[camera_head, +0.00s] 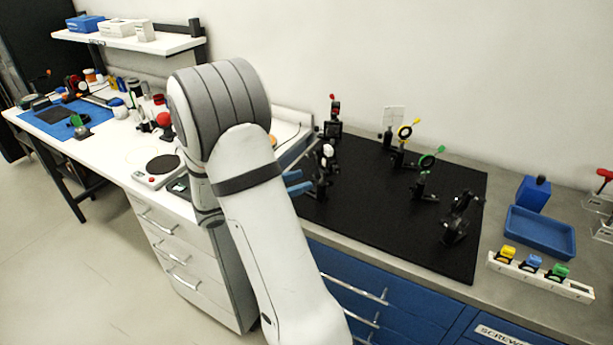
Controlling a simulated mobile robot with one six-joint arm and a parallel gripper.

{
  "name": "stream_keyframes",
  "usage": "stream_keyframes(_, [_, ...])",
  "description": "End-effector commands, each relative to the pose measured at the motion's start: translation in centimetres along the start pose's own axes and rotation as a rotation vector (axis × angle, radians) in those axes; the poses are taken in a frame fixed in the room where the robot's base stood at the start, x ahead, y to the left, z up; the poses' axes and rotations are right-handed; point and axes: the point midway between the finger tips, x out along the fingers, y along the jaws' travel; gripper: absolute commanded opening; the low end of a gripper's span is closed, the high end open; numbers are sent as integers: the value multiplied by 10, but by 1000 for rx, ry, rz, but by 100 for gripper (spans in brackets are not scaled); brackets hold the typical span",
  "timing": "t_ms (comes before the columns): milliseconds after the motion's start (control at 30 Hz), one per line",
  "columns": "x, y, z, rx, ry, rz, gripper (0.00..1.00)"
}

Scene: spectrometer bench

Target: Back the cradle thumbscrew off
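My gripper (304,181) shows only as two blue fingers past the right side of my arm. They are apart, one above the other in the picture, and I see nothing held between them. Their tips point right at a black optical mount (322,178) with a white knob (328,150) on top, at the left part of the black breadboard. Whether they touch the mount I cannot tell. This mount may be the cradle. Its thumbscrew is too small to make out, and my arm hides the area to the left.
A blue tray (540,232) and a white rack (540,277) with coloured-cap pieces stand at right.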

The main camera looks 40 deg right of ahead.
Motion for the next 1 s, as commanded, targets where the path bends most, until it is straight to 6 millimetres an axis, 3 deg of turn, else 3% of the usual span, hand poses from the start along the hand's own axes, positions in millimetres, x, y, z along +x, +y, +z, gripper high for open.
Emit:
stream_keyframes(233, [29,0,1,1,1,-1,38])
stream_keyframes(567, [33,0,0,1,2,1,38])
stream_keyframes(1000, [32,0,0,1,2,1,2])
